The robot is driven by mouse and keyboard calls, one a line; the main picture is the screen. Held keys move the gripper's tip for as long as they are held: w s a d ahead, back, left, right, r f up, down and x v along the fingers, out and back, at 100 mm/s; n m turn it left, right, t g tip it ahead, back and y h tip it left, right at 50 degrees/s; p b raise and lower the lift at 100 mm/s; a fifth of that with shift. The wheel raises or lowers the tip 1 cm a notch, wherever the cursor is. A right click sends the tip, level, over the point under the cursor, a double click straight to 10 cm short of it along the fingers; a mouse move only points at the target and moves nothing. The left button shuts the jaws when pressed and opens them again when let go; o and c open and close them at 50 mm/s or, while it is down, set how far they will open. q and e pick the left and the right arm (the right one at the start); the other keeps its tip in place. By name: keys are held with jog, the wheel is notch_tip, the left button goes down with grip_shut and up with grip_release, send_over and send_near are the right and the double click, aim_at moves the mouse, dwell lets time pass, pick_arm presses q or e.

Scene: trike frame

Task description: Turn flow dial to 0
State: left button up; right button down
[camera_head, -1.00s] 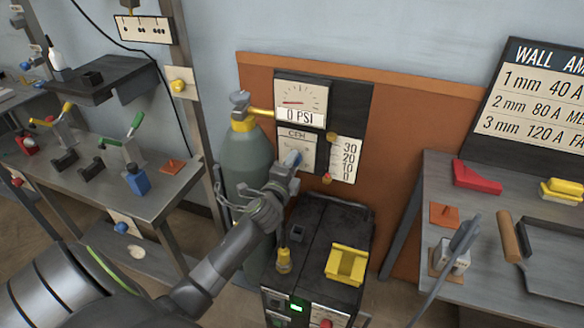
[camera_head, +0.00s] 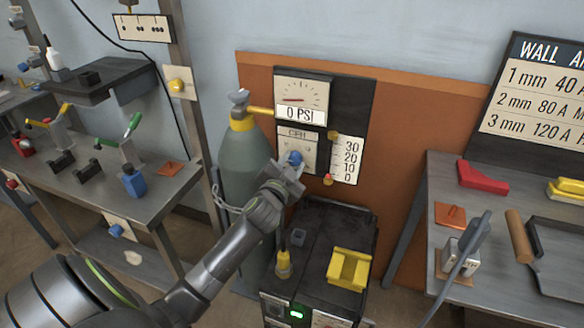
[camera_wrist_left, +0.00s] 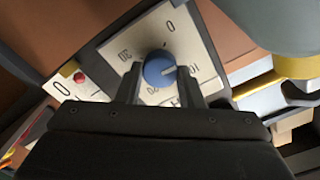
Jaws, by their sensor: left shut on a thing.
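The flow dial (camera_head: 295,157) is a blue knob on a white plate below the pressure gauge (camera_head: 301,99), which reads 0 PSI. It also shows in the left wrist view (camera_wrist_left: 159,69), where its white mark points toward the 10. The 0 on that plate (camera_wrist_left: 170,27) lies farther up. My left gripper (camera_wrist_left: 160,78) is shut on the dial, with one dark finger on each side. My right gripper is not in view.
A grey-green gas cylinder (camera_head: 246,165) stands left of the panel. A flow scale (camera_head: 347,160) marked 30 to 0 is to the right, with a red ball (camera_head: 328,180) near its bottom. A dark machine (camera_head: 315,250) with a yellow bracket (camera_head: 348,268) stands below.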

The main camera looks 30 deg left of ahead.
pick_arm(q)
jog(key=n, duration=0.2)
jog(key=n+b, duration=0.1)
jog(key=shift+a+f+n, duration=0.1)
jog(key=shift+f+n, duration=0.1)
jog(key=shift+n, duration=0.2)
jog(key=n+b, duration=0.1)
jog(key=n, duration=0.3)
jog(key=shift+n, duration=1)
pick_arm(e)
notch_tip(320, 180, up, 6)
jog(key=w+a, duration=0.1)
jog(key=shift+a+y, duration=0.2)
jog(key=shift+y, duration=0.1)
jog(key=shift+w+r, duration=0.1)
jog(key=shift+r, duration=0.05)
pick_arm(q)
jog(key=o, duration=1)
jog(key=shift+r, duration=0.1)
jog(key=shift+s, duration=0.1)
